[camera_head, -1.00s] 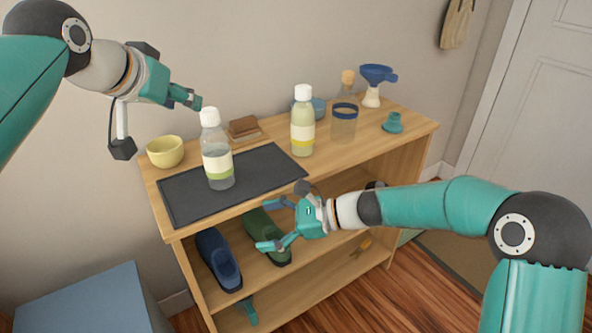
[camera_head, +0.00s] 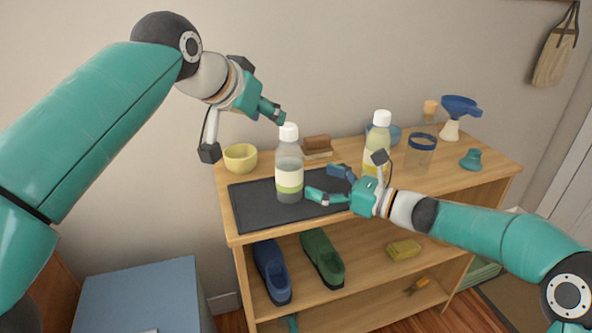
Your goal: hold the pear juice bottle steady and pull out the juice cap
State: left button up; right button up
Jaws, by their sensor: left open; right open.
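A clear bottle (camera_head: 289,167) with a white cap (camera_head: 288,132) and a white and green label stands upright on the dark mat (camera_head: 250,207). A second, pale yellow-green bottle (camera_head: 377,145) with a white cap stands further right. I cannot read either label, so I cannot tell which is pear juice. My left gripper (camera_head: 275,113) is just above and left of the clear bottle's cap, open and empty; its fingers are seen side-on. My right gripper (camera_head: 324,183) is open and empty, to the right of the clear bottle's lower part, its fingers pointing left. It partly hides the mat and second bottle.
A yellow bowl (camera_head: 240,158) and a stack of brown blocks (camera_head: 317,146) are behind the mat. Blue (camera_head: 271,270) and green shoes (camera_head: 322,257) lie on the shelf below.

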aim_at(289, 170)
jog(key=x, duration=0.8)
jog(key=shift+w+a, duration=0.2)
jog(key=shift+c, duration=0.3)
jog(key=c, duration=1.2)
jog(key=shift+o, duration=0.2)
